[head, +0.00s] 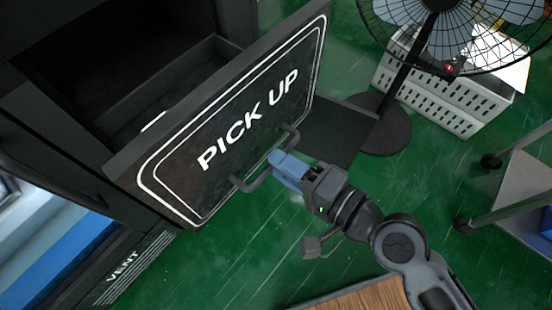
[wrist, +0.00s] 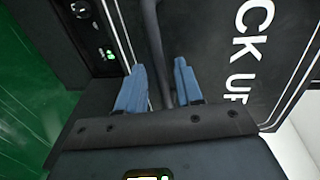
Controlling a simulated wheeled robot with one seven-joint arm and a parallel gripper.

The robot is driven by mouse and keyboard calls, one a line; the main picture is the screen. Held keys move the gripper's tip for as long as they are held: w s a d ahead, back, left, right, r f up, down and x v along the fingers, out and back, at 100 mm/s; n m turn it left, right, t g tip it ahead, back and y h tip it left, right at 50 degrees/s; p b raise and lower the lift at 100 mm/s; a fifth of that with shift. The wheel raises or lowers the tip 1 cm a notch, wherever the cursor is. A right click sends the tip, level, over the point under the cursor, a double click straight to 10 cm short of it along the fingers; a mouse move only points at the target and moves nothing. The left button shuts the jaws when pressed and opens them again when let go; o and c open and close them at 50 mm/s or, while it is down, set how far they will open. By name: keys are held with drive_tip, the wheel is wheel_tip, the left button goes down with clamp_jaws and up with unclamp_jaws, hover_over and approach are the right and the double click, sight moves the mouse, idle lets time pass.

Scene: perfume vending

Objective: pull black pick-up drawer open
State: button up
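The black pick-up drawer (head: 235,120) has a front panel with white "PICK UP" lettering and a white outline. Its front stands out from the dark cabinet, and its open interior (head: 160,85) shows behind the panel. A grey bar handle (head: 253,183) crosses the front; it also shows in the wrist view (wrist: 155,35). My gripper (head: 280,165) is at the handle's middle. In the wrist view its two blue fingers (wrist: 158,82) are apart, one on each side of the bar, with narrow gaps visible. Firm contact cannot be made out.
A black fan (head: 385,120) stands at the upper right before a white perforated crate (head: 450,105). A grey cart (head: 520,180) is at the right. A wooden surface (head: 360,298) shows at the bottom. Green floor (head: 240,265) lies open in front of the drawer.

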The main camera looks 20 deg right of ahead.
drive_tip(key=shift+b+v, duration=0.4)
drive_tip(key=shift+v, duration=2.2)
drive_tip(key=s+d+r+n+t+h+p, duration=0.1)
drive_tip(key=s+d+r+n+h+p, duration=0.1)
drive_tip(key=s+d+n+h, duration=0.65)
drive_tip(key=s+d+r+n+p, duration=0.1)
drive_tip(key=s+r+n, duration=0.1)
drive_tip(key=s+r, duration=0.4)
drive_tip(key=s, duration=0.3)
drive_tip(key=shift+s+d+r+n+t, duration=0.35)
drive_tip(key=shift+s+t, duration=0.05)
